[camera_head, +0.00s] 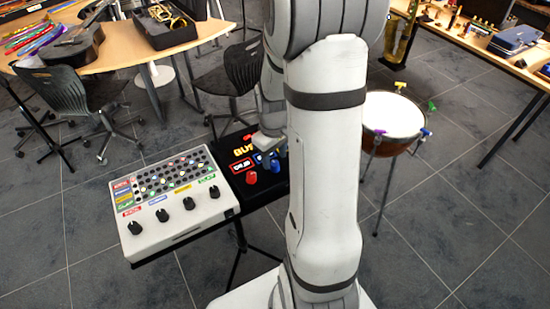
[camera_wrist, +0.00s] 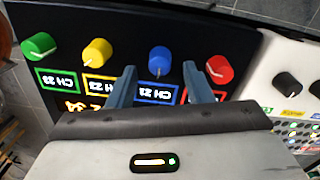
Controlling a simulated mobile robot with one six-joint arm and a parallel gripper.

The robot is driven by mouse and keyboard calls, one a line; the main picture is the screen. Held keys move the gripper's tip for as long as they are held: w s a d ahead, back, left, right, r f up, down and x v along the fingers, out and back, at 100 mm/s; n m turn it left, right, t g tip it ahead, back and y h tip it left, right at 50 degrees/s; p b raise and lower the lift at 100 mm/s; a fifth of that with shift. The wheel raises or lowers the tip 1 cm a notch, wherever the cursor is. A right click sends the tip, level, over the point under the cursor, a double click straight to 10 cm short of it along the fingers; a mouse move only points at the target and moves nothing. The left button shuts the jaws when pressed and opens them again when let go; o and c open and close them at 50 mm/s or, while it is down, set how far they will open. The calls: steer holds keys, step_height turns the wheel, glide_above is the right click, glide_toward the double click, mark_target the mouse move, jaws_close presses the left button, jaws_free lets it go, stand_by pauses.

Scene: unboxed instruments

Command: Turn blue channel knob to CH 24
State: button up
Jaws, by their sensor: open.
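The blue channel knob (camera_wrist: 159,60) is on a black panel (camera_wrist: 200,22) in the wrist view, with a pale pointer line on its face. A blue-framed display (camera_wrist: 158,92) beside it shows upside-down text that seems to read CH 23, though the digits are small. My gripper (camera_wrist: 158,69) is open, its two fingertips at either side of the blue knob with gaps visible. The right fingertip is close to the red knob (camera_wrist: 220,69). In the head view my gripper (camera_head: 269,146) is over the panel, and my arm hides much of it.
A yellow knob (camera_wrist: 97,52) and a green knob (camera_wrist: 39,46) stand in the same row. A white mixer (camera_head: 170,195) with several black knobs adjoins the panel. A drum on a stand (camera_head: 392,116) is at the right. Chairs and tables stand behind.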

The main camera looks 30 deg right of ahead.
mark_target(275, 166)
steer(key=shift+f, duration=1.1)
steer(key=c, duration=1)
